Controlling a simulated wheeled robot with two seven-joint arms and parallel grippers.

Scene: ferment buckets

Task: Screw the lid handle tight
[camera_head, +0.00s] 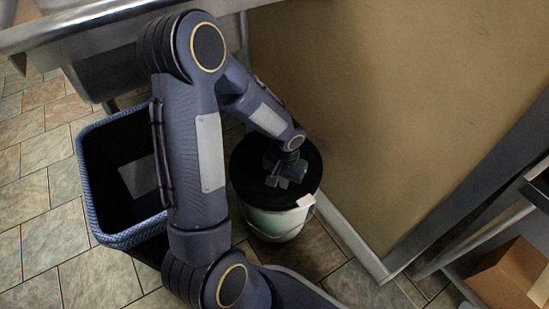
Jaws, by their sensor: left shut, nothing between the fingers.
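A pale green ferment bucket (272,224) stands on the floor against the wall, with a black lid (306,165) on top and a wire bail at its side. My left gripper (277,181) is shut and empty, low over the middle of the lid. Whether its fingers touch the lid cannot be told. The lid handle is not clearly seen; the dark gripper covers the lid's middle. A small whitish tag (305,200) shows at the lid's front right edge. My right gripper is not in view.
A blue woven bin (128,237) stands left of the bucket, partly behind my left arm. A metal sink (105,75) is at the upper left. The wall (400,100) is close at the right. A cardboard box (508,272) sits at the lower right. Tiled floor is open at the left.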

